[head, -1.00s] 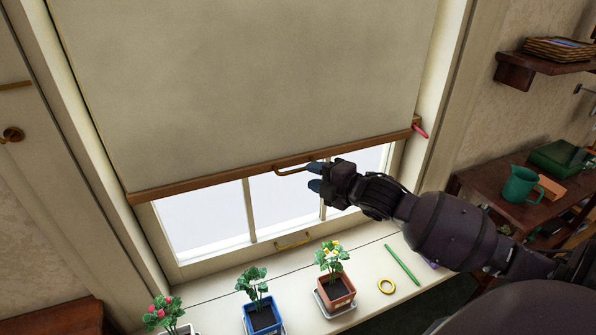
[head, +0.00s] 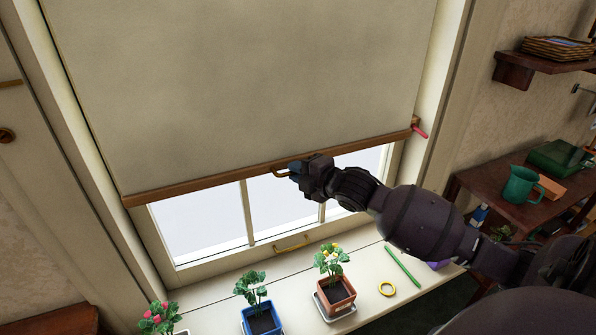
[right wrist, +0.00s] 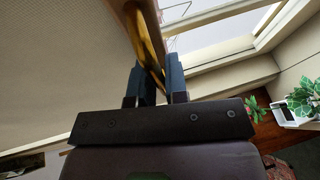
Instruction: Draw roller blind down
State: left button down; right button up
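The cream roller blind (head: 250,90) hangs partway down the window, with bare panes showing below it. A wooden bar (head: 190,188) runs along its lower edge. A brass pull handle (head: 280,173) sticks out from the middle of this bar. My right gripper (head: 294,171) is at the handle's right part. In the right wrist view, the handle (right wrist: 148,45) passes between the two narrowly spaced fingers (right wrist: 161,78), which look shut on it. The fingers hide part of the handle. My left gripper is out of view.
A brass sash handle (head: 291,244) sits above the sill. A shelf with a green mug (head: 520,185) stands right.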

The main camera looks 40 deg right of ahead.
grip_shut()
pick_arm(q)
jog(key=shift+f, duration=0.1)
